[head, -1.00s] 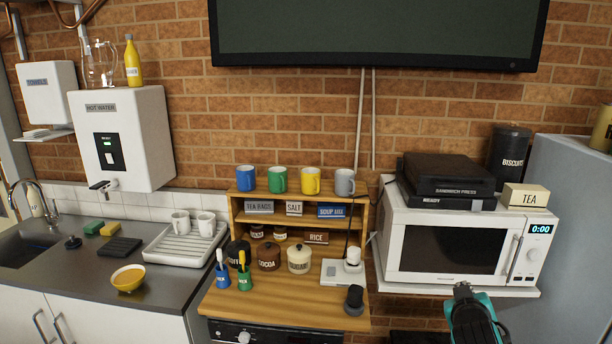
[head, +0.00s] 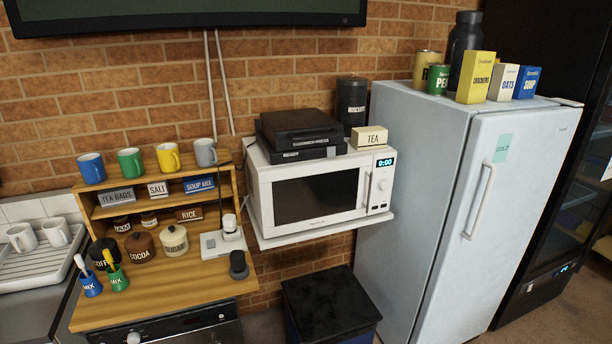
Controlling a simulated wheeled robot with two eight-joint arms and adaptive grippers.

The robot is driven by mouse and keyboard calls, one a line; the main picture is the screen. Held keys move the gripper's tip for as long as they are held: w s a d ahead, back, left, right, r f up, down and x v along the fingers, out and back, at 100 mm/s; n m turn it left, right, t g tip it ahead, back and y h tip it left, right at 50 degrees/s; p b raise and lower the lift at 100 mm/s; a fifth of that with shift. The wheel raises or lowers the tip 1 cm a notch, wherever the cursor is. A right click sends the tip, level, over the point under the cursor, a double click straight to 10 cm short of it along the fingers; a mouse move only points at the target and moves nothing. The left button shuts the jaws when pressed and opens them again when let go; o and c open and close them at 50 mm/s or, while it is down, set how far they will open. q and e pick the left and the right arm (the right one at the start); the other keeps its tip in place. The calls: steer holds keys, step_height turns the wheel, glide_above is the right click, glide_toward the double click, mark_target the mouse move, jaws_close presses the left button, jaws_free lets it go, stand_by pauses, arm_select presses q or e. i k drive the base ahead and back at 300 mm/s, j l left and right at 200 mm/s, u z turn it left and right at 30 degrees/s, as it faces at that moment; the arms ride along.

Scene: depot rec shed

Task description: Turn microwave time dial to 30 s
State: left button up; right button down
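The white microwave (head: 262,190) sits on a wall shelf left of the fridge, with its door shut. Its control panel on the right shows a lit display (head: 385,162) reading 0:00. A round dial (head: 382,185) is on the panel below the display; its pointer is too small to read. A vertical door handle (head: 367,189) stands just left of the panel. Neither of my grippers is in the head view.
A sandwich press (head: 298,128), a TEA box (head: 369,138) and a biscuits tin (head: 351,104) are on the microwave. A wooden counter (head: 165,300) with mugs and jars stands left. A white fridge (head: 430,170) stands close right. A black-topped bin (head: 330,303) is below.

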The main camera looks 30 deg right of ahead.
mark_target(384, 185)
steer(key=z, duration=1.55)
steer(key=i+j+z, duration=0.1)
steer(key=i, duration=0.35)
steer(key=i+j, duration=0.3)
steer(key=i+j+z, duration=0.15)
steer(key=i, duration=0.35)
steer(key=j, duration=0.05)
